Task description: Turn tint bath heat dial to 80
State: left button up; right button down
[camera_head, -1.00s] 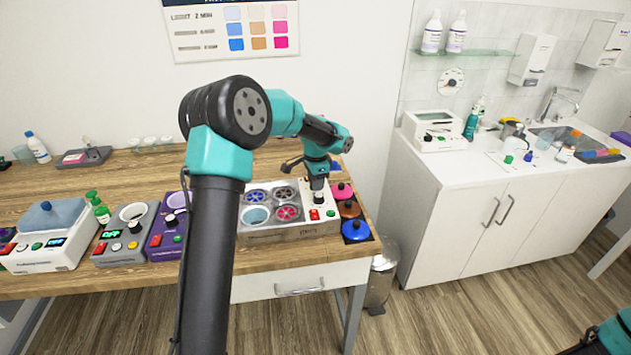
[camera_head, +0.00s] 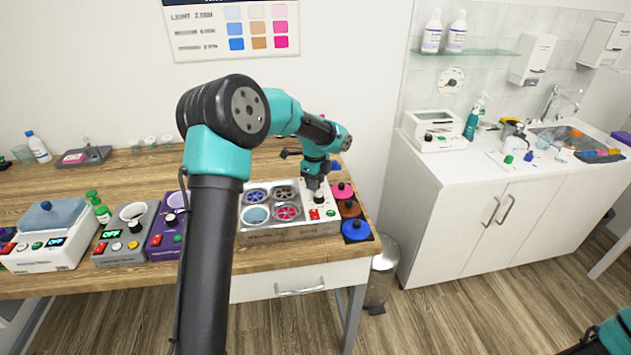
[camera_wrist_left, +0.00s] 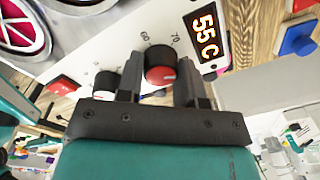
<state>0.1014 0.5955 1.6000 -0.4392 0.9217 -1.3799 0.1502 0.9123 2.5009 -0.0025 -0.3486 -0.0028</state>
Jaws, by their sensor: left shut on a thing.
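The tint bath (camera_head: 290,234) is a grey unit with several round pots and a white control panel, on the wooden bench's right end. Its heat dial (camera_wrist_left: 160,66), black with a red face, sits between the fingers of my left gripper (camera_wrist_left: 158,84) in the left wrist view. The gripper is shut on it. The numbers 60 and 70 show beside the dial, and a display (camera_wrist_left: 207,35) reads 55 C. In the head view my left gripper (camera_head: 317,189) comes down onto the panel and partly hides the dial. My right gripper is out of view.
Pink, brown and blue lids (camera_head: 356,230) lie right of the bath. A purple unit (camera_head: 163,240), a grey unit (camera_head: 117,249) and a white unit (camera_head: 42,250) stand to the left. A sink counter (camera_head: 480,190) stands at right.

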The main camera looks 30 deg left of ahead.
pick_arm(q)
jog(key=shift+m, duration=0.4)
jog(key=o, duration=0.9)
jog(key=shift+o, duration=0.2)
notch_tip(320, 180, up, 17)
jog(key=shift+s+r, duration=0.2)
jog(key=shift+s, duration=0.15)
jog(key=shift+d, duration=0.1)
